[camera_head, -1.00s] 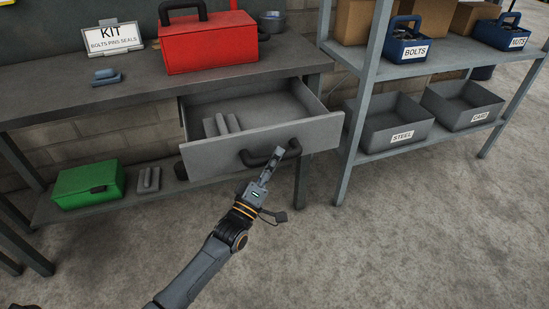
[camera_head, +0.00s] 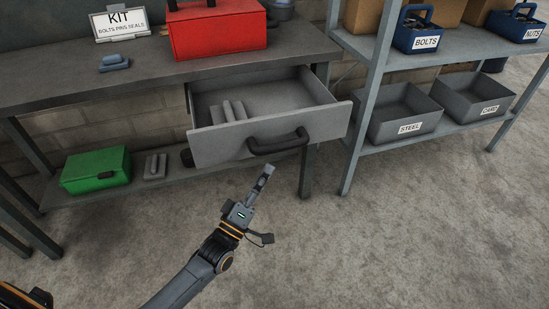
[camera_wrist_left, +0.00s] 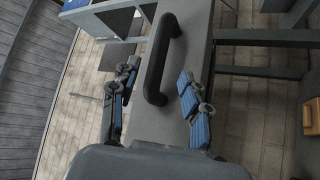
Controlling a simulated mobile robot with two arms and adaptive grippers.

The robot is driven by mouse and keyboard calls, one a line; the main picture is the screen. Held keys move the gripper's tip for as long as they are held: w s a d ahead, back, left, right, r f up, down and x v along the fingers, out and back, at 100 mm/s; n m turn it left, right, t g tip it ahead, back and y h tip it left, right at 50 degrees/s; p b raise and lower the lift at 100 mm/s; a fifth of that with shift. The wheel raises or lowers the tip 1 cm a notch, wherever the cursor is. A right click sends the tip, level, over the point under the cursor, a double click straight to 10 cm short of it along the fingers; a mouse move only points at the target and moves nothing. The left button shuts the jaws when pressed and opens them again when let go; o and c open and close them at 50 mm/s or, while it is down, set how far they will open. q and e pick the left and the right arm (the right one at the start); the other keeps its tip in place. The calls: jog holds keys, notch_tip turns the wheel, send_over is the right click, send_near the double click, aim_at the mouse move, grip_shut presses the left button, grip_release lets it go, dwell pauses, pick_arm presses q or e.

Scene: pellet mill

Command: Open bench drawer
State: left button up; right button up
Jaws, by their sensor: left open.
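The bench drawer (camera_head: 220,146) is grey and stands pulled out from under the bench top (camera_head: 150,75), with several grey pieces inside it. Its black bar handle (camera_head: 278,142) is on the front and also shows in the left wrist view (camera_wrist_left: 158,60). My left gripper (camera_head: 265,175) is below and in front of the handle in the head view, apart from it. In the left wrist view its two blue-padded fingers (camera_wrist_left: 155,110) are spread, with the handle beyond and between them. My right gripper is not in view.
A red toolbox (camera_head: 212,30) and a kit sign (camera_head: 120,24) stand on the bench. A green box (camera_head: 95,170) is on the lower shelf. A rack (camera_head: 365,110) with blue totes and grey bins stands at the right. The floor in front is clear.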

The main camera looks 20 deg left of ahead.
pick_arm(q)
jog(key=shift+v, duration=1.65)
